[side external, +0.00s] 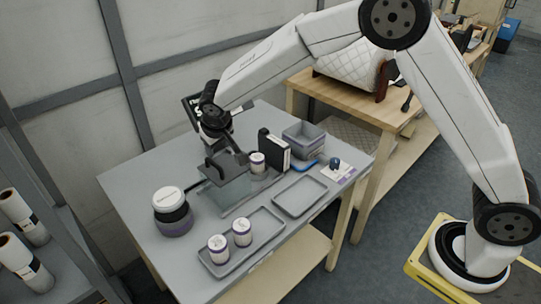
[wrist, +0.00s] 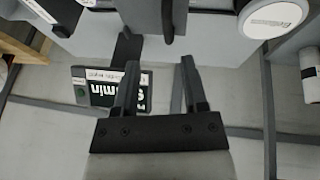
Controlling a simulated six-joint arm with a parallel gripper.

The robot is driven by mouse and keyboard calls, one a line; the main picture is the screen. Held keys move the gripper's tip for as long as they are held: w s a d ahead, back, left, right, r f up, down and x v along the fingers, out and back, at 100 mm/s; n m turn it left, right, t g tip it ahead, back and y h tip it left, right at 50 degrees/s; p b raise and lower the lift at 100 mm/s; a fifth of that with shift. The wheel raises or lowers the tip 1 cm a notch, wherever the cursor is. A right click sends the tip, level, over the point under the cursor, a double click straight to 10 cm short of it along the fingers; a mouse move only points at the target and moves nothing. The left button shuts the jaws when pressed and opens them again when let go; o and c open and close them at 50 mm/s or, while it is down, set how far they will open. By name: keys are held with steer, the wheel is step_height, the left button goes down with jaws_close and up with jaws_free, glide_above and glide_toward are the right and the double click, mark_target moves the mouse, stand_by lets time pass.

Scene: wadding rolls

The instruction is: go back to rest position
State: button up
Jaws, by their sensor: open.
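My gripper (side external: 228,163) hangs over the grey table (side external: 130,185), towards its back left part. In the wrist view its two dark fingers (wrist: 158,78) are apart with nothing held between them. Two white wadding rolls with purple bands, a front one (side external: 218,249) and a second (side external: 242,233), stand upright in a grey tray (side external: 270,222). Another roll (side external: 257,163) stands to the right of my gripper, beside a black box (side external: 273,150). My gripper hides part of the table behind it.
A white-lidded round container (side external: 168,199) stands at the left; its lid also shows in the wrist view (wrist: 272,16). An empty tray (side external: 300,196), a grey bin (side external: 304,138) and a blue-knobbed item (side external: 335,163) are to the right. A black sign (wrist: 108,88) is behind. A shelf holds rolls (side external: 24,256) at left.

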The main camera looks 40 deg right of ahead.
steer(key=s+d, duration=0.4)
steer(key=s, duration=0.5)
steer(key=s+d+g+y, duration=0.1)
steer(key=s+d, duration=0.3)
steer(key=s, duration=0.5)
steer(key=s+d+y, duration=0.1)
steer(key=s+d, duration=0.3)
steer(key=s, duration=0.4)
steer(key=shift+s+d+f+m+g, duration=0.15)
steer(key=shift+s+d+m+g, duration=0.15)
steer(key=shift+s+g, duration=0.1)
